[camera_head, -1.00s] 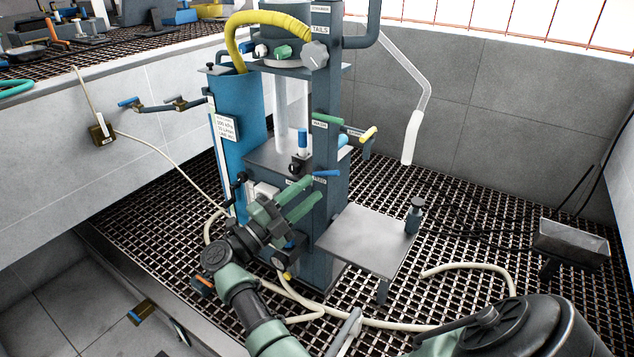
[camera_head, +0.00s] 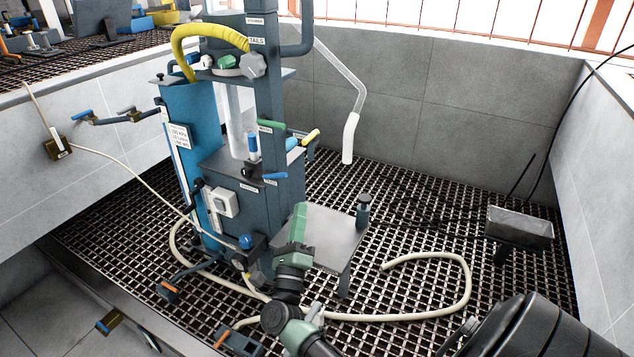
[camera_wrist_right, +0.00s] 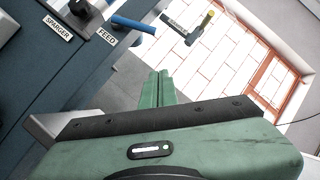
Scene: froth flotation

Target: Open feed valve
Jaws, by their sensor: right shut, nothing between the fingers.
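The feed valve's blue lever (camera_head: 273,176) is on the front of the column, beside a small label. In the right wrist view the blue lever (camera_wrist_right: 133,25) sticks out beyond the panel edge, and its label (camera_wrist_right: 106,37) reads FEED. My right gripper (camera_head: 300,207) is shut and empty, its green fingers pointing up. It is below and to the right of the lever, apart from it, in front of the small grey platform. In the wrist view the closed fingers (camera_wrist_right: 158,75) are below the lever with a clear gap. My left gripper is not in view.
A yellow-handled valve (camera_head: 309,136) and a green lever (camera_head: 270,125) sit above the feed lever. The grey platform (camera_head: 325,232) with a small post (camera_head: 363,205) stands at the right. A cream hose (camera_head: 425,314) lies on the grating. Open grating lies farther right.

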